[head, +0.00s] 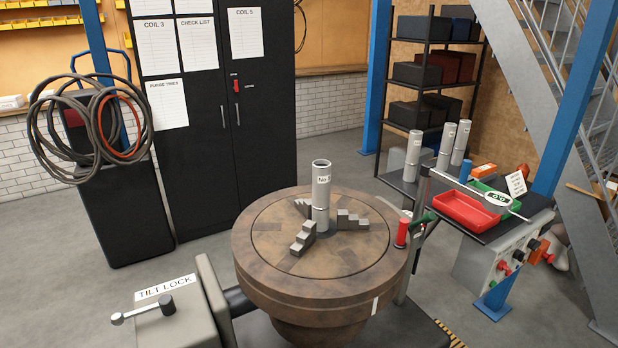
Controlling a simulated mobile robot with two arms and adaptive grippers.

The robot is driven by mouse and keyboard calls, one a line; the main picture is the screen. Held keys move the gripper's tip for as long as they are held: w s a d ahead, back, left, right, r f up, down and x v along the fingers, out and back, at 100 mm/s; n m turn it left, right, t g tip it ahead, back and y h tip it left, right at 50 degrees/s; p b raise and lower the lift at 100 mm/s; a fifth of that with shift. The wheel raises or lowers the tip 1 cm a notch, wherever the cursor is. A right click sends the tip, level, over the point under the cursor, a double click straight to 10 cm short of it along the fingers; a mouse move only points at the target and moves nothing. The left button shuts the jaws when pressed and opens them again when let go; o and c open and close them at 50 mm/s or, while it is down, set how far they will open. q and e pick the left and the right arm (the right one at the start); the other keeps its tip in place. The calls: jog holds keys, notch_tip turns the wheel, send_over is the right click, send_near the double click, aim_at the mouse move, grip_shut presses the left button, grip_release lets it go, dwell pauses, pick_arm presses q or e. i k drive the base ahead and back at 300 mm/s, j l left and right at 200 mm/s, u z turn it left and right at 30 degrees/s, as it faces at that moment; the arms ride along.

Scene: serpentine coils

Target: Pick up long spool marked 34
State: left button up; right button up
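Several grey metal spools are in the head view, all upright. One tall spool (321,205) with a small white label stands at the centre of the round brown turntable (275,275), between stepped jaws. Three more stand on the dark side table at the right: a left spool (413,158), a middle spool (446,147) and a right spool (460,145). The labels are too small to read, so I cannot tell which spool is marked 34. Neither of my grippers is in view.
A red tray (466,212), a green tray (490,195) and a round gauge (497,199) are right of the spools. A red-capped post (402,232) stands at the turntable's right edge. A tilt-lock box (170,318) is front left. Open floor lies behind the turntable.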

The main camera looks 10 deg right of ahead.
aim_at(322, 168)
jog(key=l+u, duration=0.85)
jog(key=l, duration=0.15)
